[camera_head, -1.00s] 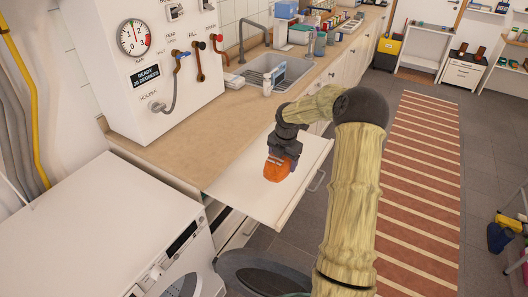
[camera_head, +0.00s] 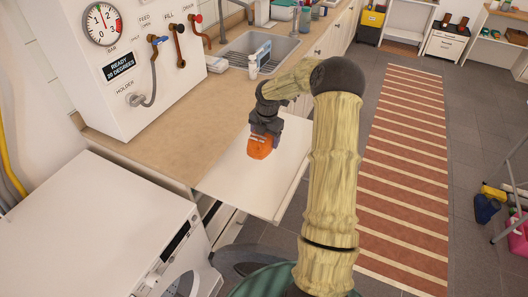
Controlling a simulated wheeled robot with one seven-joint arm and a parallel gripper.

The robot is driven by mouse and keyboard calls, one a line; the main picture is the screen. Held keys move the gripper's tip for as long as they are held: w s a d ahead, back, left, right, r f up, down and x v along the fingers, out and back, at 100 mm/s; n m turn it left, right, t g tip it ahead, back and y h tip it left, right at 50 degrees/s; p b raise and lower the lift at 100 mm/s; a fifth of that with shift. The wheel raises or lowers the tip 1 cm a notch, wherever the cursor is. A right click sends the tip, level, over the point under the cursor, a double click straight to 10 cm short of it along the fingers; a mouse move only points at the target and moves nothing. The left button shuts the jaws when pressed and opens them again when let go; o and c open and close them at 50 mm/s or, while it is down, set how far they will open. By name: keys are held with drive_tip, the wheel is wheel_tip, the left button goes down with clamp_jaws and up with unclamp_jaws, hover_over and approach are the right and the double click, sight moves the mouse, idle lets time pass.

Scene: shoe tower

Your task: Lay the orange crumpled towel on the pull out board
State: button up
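The orange crumpled towel (camera_head: 260,148) is a small bunched shape at the end of my gripper (camera_head: 262,136). My gripper points down and appears shut on the top of the towel; its fingertips are small and partly hidden. The pull out board (camera_head: 240,187) is a pale flat panel extending from under the counter. The towel is over the board's middle to far part in the picture. I cannot tell whether its underside touches the board. The rest of the board's visible surface is bare.
A white machine (camera_head: 90,225) stands at the lower left, beside the board. The wooden counter (camera_head: 165,125) runs behind it, with a sink (camera_head: 262,50) and a white bottle (camera_head: 252,66). A striped rug (camera_head: 405,150) lies on the floor at right.

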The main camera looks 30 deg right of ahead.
sight(267, 135)
wheel_tip(267, 135, down, 5)
drive_tip(key=shift+r, duration=0.1)
drive_tip(key=shift+f+p, duration=0.5)
drive_tip(key=shift+f, duration=1.4)
drive_tip(key=shift+f, duration=0.1)
drive_tip(key=o, duration=1)
drive_tip(key=shift+o, duration=0.2)
drive_tip(key=r, duration=0.4)
drive_tip(key=s+r, duration=0.1)
drive_tip(key=r, duration=0.3)
drive_tip(key=s+r+b, duration=0.1)
drive_tip(key=r, duration=0.3)
drive_tip(key=shift+a, duration=0.15)
drive_tip(key=shift+w, duration=0.1)
